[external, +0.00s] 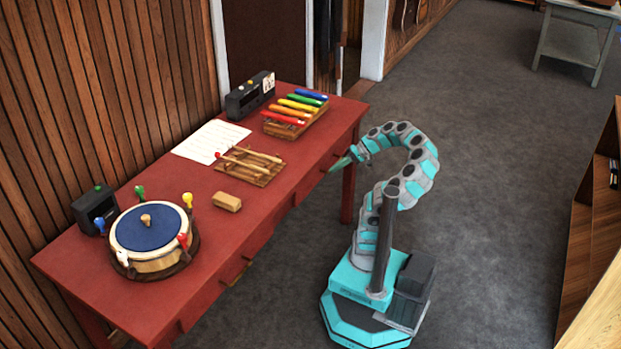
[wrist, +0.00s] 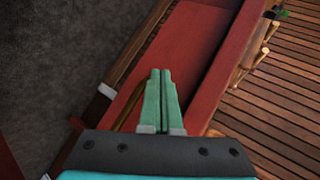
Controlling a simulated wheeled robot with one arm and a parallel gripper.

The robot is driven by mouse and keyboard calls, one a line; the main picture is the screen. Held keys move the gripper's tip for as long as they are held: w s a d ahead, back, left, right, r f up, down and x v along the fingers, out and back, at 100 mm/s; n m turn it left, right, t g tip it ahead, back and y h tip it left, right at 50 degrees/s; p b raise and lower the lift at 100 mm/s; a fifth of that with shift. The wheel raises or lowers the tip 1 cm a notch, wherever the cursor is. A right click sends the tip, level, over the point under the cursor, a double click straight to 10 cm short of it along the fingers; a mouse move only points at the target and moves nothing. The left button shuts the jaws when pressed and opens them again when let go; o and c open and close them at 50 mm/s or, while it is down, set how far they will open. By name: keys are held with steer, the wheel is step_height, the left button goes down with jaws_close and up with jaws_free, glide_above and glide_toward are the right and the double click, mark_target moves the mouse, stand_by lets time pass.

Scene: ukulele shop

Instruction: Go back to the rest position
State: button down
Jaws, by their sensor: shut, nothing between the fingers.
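My gripper (external: 341,164) is at the end of my curled arm, beside the near long edge of the red table (external: 235,215). It points left and down toward the table's side. In the wrist view its two green fingers (wrist: 162,78) lie together with nothing between them. Red table parts show behind the fingers in that view. I cannot tell whether the fingertips touch the table. My arm bends over in an arch above its base, which stands on the floor to the right of the table.
The table bears a blue-topped drum (external: 148,228) with coloured pegs, a wooden block (external: 227,201), a stick rack (external: 262,178), a white sheet (external: 208,141), a coloured-bar xylophone (external: 300,128) and two dark boxes. Wooden shelving (external: 590,230) stands at right. Grey floor (external: 490,190) between is clear.

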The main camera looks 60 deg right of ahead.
steer(key=s+a+f+n+g+h, duration=0.1)
steer(key=a+f+n+g, duration=0.15)
steer(key=a, duration=0.25)
steer(key=a+f+n+g, duration=0.1)
steer(key=a+f+g, duration=0.3)
steer(key=a, duration=0.2)
steer(key=s+a+f+n+g+h, duration=0.3)
steer(key=s+f+n+h, duration=0.1)
steer(key=s+f+h, duration=0.2)
steer(key=shift+s+h, duration=0.5)
steer(key=shift+s, duration=0.9)
steer(key=shift+n+g, duration=0.25)
